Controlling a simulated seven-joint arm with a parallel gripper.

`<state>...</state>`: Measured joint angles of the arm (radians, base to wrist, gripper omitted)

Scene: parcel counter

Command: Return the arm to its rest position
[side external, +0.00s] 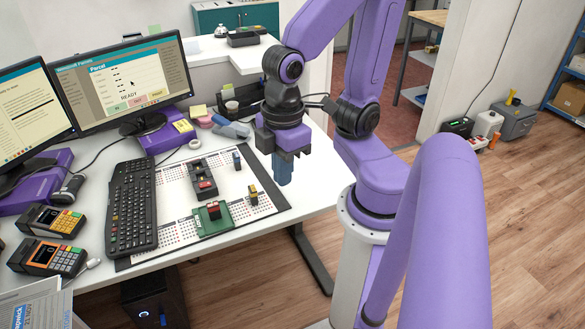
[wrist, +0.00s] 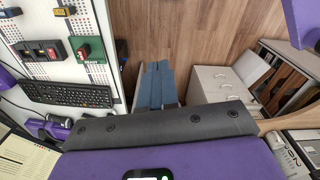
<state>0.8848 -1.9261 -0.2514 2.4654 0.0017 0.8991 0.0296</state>
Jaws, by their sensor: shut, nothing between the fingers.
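My gripper (side external: 283,176) has blue fingers, closed together and pointing down in the side external view. It hangs over the right edge of the white desk (side external: 296,196), beside the patterned mat. In the wrist view the gripper (wrist: 158,70) shows its blue fingers side by side with nothing held between them, with wood floor beyond. My purple arm is bent above the desk's right side.
A keyboard (side external: 132,205), card terminals (side external: 48,257) and monitors (side external: 128,82) lie left. White drawers (wrist: 215,83) stand below right in the wrist view.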

